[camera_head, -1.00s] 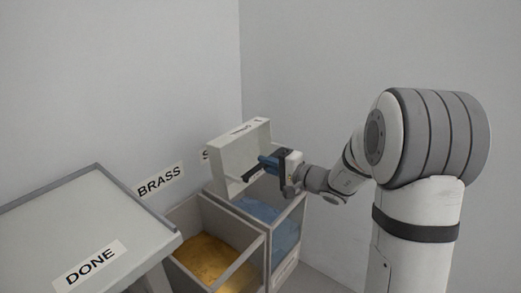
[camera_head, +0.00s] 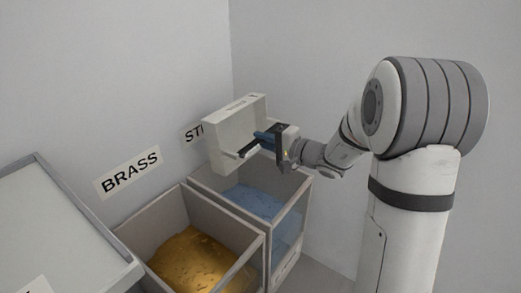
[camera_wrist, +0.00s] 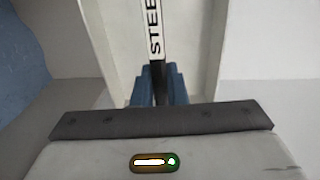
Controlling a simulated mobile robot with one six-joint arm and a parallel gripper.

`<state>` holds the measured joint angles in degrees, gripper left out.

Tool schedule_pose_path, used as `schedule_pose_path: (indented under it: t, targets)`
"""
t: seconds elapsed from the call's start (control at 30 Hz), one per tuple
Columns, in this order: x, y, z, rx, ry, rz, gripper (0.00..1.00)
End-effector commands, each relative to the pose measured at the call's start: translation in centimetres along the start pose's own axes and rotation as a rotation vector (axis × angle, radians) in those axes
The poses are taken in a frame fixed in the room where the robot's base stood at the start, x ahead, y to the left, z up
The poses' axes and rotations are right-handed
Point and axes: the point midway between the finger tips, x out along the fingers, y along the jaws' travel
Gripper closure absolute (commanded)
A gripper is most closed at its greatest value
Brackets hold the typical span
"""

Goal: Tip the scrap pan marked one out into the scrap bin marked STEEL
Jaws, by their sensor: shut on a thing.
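The pale scrap pan (camera_head: 224,146) is tilted steeply onto its side above the STEEL bin (camera_head: 279,242). Its visible inside looks bare, and its small label is too small to read. My gripper (camera_head: 265,139) is shut on the pan's dark handle (camera_head: 247,149) with blue fingertips. In the wrist view the pan (camera_wrist: 112,35) lies ahead of my gripper (camera_wrist: 160,88), and a strip (camera_wrist: 155,30) reads STEEL. The bin holds blue scrap (camera_head: 254,200). The wall sign STEEL (camera_head: 193,133) is partly hidden behind the pan.
The brass bin (camera_head: 157,217), with golden scrap (camera_head: 195,262), stands directly left of the STEEL bin under the BRASS sign (camera_head: 128,172). A grey-edged table (camera_head: 50,225) is at the far left. Walls (camera_head: 370,50) close in behind and to the right.

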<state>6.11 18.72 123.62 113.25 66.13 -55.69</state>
Motion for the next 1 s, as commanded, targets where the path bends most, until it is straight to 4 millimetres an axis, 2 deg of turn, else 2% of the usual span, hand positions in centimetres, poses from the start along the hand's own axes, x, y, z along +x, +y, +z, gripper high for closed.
schedule_pose_path:
  t: [0.1,0.27,0.8,1.0]
  targets:
    - [0.2,1.4,0.1,-0.001,-0.002,-0.002,1.0]
    - [0.4,1.4,0.1,-0.002,-0.005,0.007,1.0]
    - [3.1,-3.8,0.2,-0.004,-0.004,0.329,1.0]
    - [3.6,-4.4,0.2,-0.001,-0.005,0.377,1.0]
